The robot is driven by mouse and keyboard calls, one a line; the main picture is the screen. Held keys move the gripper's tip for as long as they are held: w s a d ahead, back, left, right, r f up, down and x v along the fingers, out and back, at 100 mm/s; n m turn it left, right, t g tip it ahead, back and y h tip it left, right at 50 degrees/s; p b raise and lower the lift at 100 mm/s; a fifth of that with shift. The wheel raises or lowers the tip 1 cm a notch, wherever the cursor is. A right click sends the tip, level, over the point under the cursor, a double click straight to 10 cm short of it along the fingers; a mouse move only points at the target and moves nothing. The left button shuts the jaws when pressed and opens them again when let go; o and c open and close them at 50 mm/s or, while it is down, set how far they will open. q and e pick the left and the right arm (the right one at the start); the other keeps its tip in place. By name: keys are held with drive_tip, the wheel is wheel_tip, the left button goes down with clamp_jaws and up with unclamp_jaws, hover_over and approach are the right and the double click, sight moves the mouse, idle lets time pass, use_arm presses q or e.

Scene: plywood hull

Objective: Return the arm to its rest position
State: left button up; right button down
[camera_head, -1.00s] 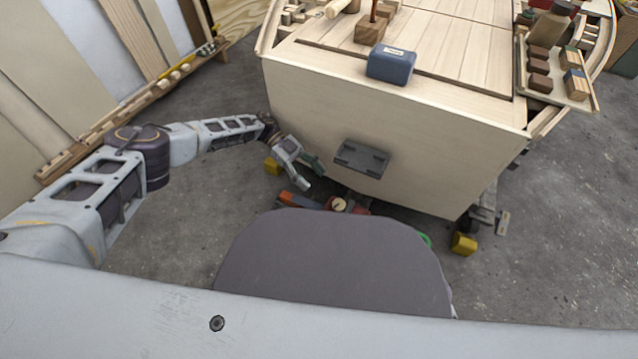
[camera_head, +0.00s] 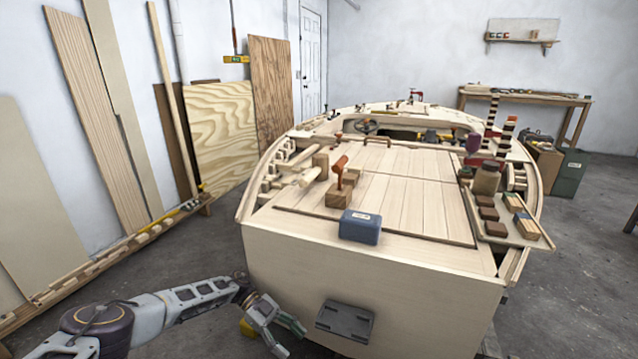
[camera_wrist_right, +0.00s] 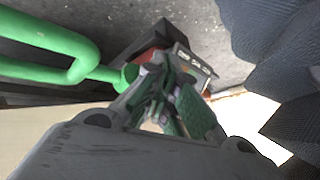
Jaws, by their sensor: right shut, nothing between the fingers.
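My left arm reaches in from the left in the head view. Its gripper (camera_head: 285,336) hangs beside the hull's flat plywood end panel (camera_head: 400,292), left of a dark plate on it. Its fingers are spread and nothing shows between them. My right arm is out of the head view. In the right wrist view my right gripper (camera_wrist_right: 172,92) is shut and empty, with green pads on its fingers. Behind it are a green looped tube or handle (camera_wrist_right: 45,45) and a dark object with a red part.
The deck carries a blue box (camera_head: 360,227), wooden blocks with a red-handled tool (camera_head: 340,172), and a tray (camera_head: 512,235) of blocks and a jar. The dark plate (camera_head: 345,320) is on the end panel. Boards lean on the left wall.

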use_arm(q)
drive_tip(key=d+r+n+t+h+p, duration=0.1)
drive_tip(key=d+n+t+h+p, duration=0.35)
drive_tip(key=d+t+p, duration=0.55)
drive_tip(key=s+a+f+n+t+y+p, duration=0.2)
drive_tip(key=s+a+f+n+y+p, duration=0.2)
drive_tip(key=s+a+n+y+p, duration=0.55)
drive_tip(key=s+a+f+n+t+y+p, duration=0.1)
drive_tip(key=s+a+f+n+y+p, duration=0.35)
drive_tip(key=s+a+p, duration=1)
drive_tip(key=s+a+r+n+g+y+p, duration=0.1)
drive_tip(key=s+r+n+g+p, duration=0.1)
drive_tip(key=s+p, duration=0.4)
drive_tip(key=s+a+r+n+g+y+p, duration=0.1)
drive_tip(key=s+p, duration=0.6)
drive_tip(key=s, duration=1)
drive_tip(key=shift+s+a+r+n+g+p, duration=0.35)
drive_tip(key=shift+a+r+g, duration=0.2)
drive_tip(key=shift+g, duration=0.25)
use_arm(e)
drive_tip(key=s+d+r+g+h, duration=0.2)
drive_tip(key=s+d, duration=0.5)
drive_tip(key=s, duration=0.5)
drive_tip(key=s+d+r+g+h, duration=0.2)
drive_tip(key=s+d, duration=0.5)
drive_tip(key=s, duration=0.6)
drive_tip(key=shift+s+r+n+g, duration=0.25)
drive_tip(key=shift+r+n+g, duration=0.15)
drive_tip(key=shift+r+g, duration=0.4)
